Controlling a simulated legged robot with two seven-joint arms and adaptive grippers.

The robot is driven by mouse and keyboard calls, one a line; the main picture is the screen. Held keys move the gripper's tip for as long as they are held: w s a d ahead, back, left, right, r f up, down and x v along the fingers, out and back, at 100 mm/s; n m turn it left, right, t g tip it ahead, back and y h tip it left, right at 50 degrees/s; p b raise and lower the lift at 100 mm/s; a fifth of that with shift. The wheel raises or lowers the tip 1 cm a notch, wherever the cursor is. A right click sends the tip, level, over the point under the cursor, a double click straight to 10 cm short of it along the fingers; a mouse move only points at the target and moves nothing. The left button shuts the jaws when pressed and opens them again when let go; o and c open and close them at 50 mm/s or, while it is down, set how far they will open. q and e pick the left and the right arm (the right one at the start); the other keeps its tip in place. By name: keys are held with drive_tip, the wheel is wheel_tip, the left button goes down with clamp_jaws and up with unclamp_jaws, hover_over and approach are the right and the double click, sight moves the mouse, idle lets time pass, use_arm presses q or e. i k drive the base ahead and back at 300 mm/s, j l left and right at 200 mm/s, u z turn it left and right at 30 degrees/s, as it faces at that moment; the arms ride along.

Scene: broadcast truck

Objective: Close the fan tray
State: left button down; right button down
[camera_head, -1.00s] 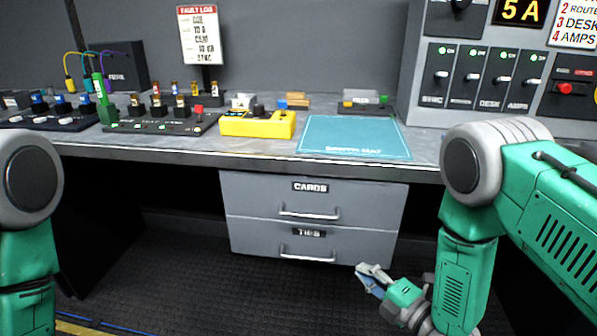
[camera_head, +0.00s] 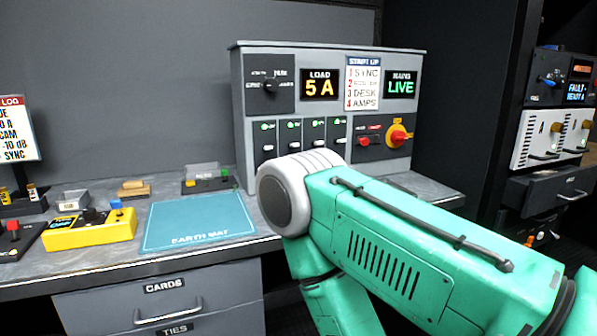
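No label that reads fan tray is legible. At the right edge, in an equipment rack, a dark drawer-like tray (camera_head: 546,197) with a silver handle sticks out in front of the units above it. I cannot tell for certain that it is the fan tray. My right arm's green links cross the lower right of the view, in front of the bench and left of the rack. Its gripper is below the picture, out of sight. My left arm and gripper are not in view.
The rack holds a white unit (camera_head: 548,140) with yellow knobs and a dark unit (camera_head: 560,85) with lit displays. A grey power panel (camera_head: 330,105) stands on the bench. A blue earth mat (camera_head: 200,222), a yellow box (camera_head: 92,232) and a CARDS drawer (camera_head: 165,300) are at left.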

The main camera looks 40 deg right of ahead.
sight(531, 192)
drive_tip(key=z, duration=2.7)
drive_tip(key=i+l+u, duration=0.15)
drive_tip(key=i, duration=0.2)
